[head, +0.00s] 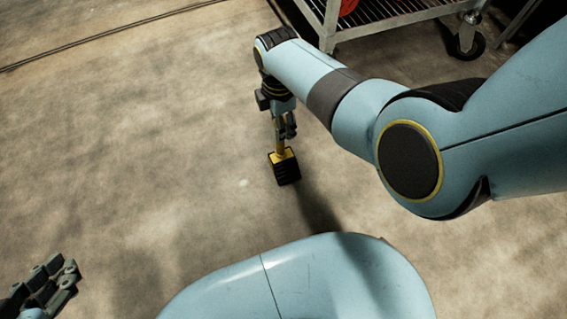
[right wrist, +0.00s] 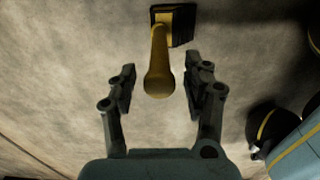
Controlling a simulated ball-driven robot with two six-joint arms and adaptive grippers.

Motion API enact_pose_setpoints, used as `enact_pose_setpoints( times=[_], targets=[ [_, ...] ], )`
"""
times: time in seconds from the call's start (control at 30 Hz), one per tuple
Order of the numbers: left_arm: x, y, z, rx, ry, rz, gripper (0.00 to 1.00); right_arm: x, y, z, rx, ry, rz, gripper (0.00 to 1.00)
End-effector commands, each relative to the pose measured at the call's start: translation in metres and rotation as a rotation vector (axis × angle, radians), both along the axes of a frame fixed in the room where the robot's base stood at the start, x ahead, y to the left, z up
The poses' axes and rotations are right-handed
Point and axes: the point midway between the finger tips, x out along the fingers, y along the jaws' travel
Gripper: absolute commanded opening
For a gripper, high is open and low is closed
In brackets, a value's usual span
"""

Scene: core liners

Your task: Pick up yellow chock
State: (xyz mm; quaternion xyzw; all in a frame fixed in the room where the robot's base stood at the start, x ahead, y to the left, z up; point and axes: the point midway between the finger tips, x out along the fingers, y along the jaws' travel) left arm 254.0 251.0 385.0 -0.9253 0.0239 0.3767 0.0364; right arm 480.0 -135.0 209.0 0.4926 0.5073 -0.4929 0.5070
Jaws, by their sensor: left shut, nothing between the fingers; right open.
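The yellow chock (head: 286,167) sits on the concrete floor in the head view, a black and yellow block with a yellow handle standing up from it. My right gripper (head: 286,132) is right above the block, at the handle. In the right wrist view the handle (right wrist: 159,65) points toward the camera, between the open fingers of my right gripper (right wrist: 160,90) and apart from both. The block (right wrist: 180,24) shows beyond the fingertips. My left gripper (head: 62,277) is at the lower left of the head view, shut and empty, away from the chock.
A metal cart (head: 385,18) with a wire shelf and a caster (head: 467,43) stands at the top right of the head view. A red thing (head: 348,6) is on it. A dark cable (head: 110,39) runs along the floor at the upper left. The floor left of the chock is clear.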

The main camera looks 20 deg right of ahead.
Motion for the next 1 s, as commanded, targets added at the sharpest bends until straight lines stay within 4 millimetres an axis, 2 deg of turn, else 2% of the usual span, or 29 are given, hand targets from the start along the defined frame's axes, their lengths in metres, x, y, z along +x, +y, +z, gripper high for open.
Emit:
enact_pose_setpoints(
  times=[0.03, 0.2, 0.57, 0.93, 1.0],
  targets=[
    [-0.0041, -0.0004, -0.0076, -0.001, -0.023, -0.002, 0.0, -0.0014, 0.0, -0.0085, 0.0, 0.004, 0.0, 0.5],
    [-0.0082, -0.002, -0.0108, -0.003, -0.114, -0.011, 0.0, -0.0006, -0.0001, -0.0167, 0.0, 0.002, 0.0, 0.5],
    [-0.0089, -0.0028, -0.0085, -0.005, -0.153, -0.014, 0.0, 0.0007, 0.0001, -0.0172, 0.0, -0.001, 0.0, 0.5],
    [-0.009, -0.0026, -0.0087, -0.004, -0.151, -0.014, 0.0, 0.0004, 0.0001, -0.0175, 0.0, 0.0, 0.0, 0.03],
    [-0.0092, -0.0026, -0.0089, -0.004, -0.151, -0.014, 0.0, 0.0003, 0.0001, -0.0175, 0.0, 0.0, 0.0, 0.0]
  ],
)
